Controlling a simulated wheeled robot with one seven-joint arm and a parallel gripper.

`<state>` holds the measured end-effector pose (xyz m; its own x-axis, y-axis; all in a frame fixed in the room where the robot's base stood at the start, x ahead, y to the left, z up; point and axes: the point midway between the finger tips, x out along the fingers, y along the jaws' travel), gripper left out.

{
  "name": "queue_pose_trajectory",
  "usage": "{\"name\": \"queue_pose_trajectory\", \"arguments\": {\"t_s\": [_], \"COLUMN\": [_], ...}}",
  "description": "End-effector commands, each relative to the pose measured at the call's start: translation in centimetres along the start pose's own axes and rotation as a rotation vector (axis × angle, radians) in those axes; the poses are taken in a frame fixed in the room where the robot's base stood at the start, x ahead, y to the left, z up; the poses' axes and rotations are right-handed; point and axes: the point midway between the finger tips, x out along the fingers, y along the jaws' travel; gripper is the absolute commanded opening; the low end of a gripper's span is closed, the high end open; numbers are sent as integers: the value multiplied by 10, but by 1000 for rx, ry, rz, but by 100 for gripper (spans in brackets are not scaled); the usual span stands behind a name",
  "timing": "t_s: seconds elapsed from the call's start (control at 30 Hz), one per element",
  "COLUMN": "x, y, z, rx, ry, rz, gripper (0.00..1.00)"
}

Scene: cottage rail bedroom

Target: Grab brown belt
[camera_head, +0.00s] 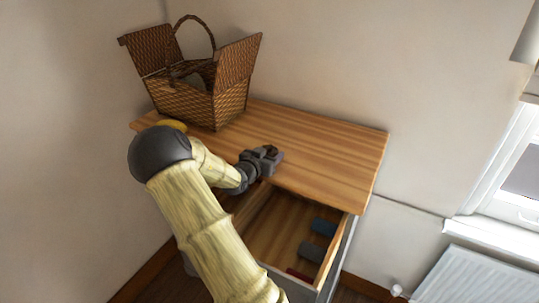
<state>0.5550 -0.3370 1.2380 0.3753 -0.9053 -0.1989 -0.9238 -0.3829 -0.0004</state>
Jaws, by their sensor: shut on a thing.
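My gripper (270,156) is over the wooden dresser top (330,150), close to its front edge. It is shut on a small dark brown thing (271,149) that shows between the fingertips. This looks like the brown belt, rolled up, but it is small and mostly covered by the fingers. I cannot tell whether it touches the dresser top. My arm covers the left front of the dresser.
An open drawer (265,228) below holds blue-grey items (324,227) and a red item. The dresser top's right side is clear. A radiator (480,280) is at right.

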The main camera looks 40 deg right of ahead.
Motion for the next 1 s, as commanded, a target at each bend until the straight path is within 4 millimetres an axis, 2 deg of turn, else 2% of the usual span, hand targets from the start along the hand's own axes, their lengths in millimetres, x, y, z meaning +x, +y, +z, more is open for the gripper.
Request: {"name": "queue_pose_trajectory", "arguments": {"t_s": [0.27, 0.37, 0.7, 0.83, 1.0], "x": [-2, -5, -18, -20, -20], "y": [0, 0, -1, -1, 0], "z": [-11, -24, -87, -97, -99], "rx": [3, 6, 4, 1, 0], "ry": [3, 2, 3, 1, 1], "rz": [0, -1, -2, -1, 0], "gripper": [24, 24, 24, 24, 24]}}
